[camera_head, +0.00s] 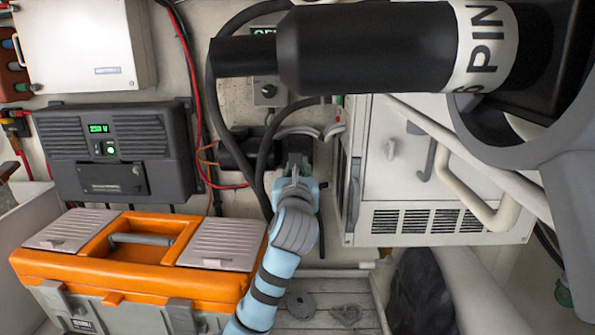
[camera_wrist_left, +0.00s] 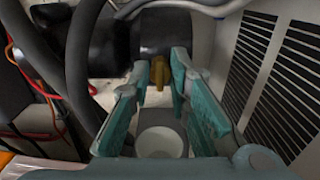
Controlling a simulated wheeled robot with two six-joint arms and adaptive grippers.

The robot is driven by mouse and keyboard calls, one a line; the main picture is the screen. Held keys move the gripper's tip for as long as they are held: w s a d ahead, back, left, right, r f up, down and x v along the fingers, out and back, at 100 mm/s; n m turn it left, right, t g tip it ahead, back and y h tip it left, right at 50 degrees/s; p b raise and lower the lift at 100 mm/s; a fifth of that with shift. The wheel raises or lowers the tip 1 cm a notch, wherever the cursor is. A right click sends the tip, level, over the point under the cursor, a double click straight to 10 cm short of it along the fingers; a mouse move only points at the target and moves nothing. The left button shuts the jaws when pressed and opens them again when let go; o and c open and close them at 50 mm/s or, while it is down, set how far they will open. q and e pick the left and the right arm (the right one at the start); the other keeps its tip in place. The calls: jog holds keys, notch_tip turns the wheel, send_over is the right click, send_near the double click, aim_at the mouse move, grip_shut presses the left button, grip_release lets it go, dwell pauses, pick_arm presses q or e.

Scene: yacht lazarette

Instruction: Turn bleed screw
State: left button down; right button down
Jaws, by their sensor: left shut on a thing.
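The small brass bleed screw (camera_wrist_left: 158,75) shows in the left wrist view, on the underside of a dark cylindrical fitting. My left gripper (camera_wrist_left: 161,68) has its teal fingers on either side of it, with the tips closed on it. In the head view my left gripper (camera_head: 297,160) reaches up from the bottom to dark fittings on the wall; the screw is hidden there. A grey cylinder with a pale round top (camera_wrist_left: 162,142) shows between the lower parts of the fingers. My right gripper is not in view.
An orange toolbox (camera_head: 150,285) stands left of my arm. A white vented cabinet (camera_head: 430,190) is close on the right. Black hoses (camera_wrist_left: 85,70) and red cables pass beside the gripper. A large black cylinder with a white lettered band (camera_head: 370,48) crosses the upper right.

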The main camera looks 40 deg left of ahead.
pick_arm(q)
jog(key=shift+f+n, duration=0.1)
jog(key=shift+n, duration=0.2)
jog(key=n, duration=1.1)
jog(key=n+b, duration=0.1)
jog(key=n, duration=1.1)
jog(key=n+b, duration=0.1)
jog(key=n, duration=1.1)
jog(key=shift+w+a+f, duration=0.1)
jog(key=shift+f, duration=0.15)
jog(key=c, duration=1.5)
grip_release()
jog(key=shift+f, duration=0.1)
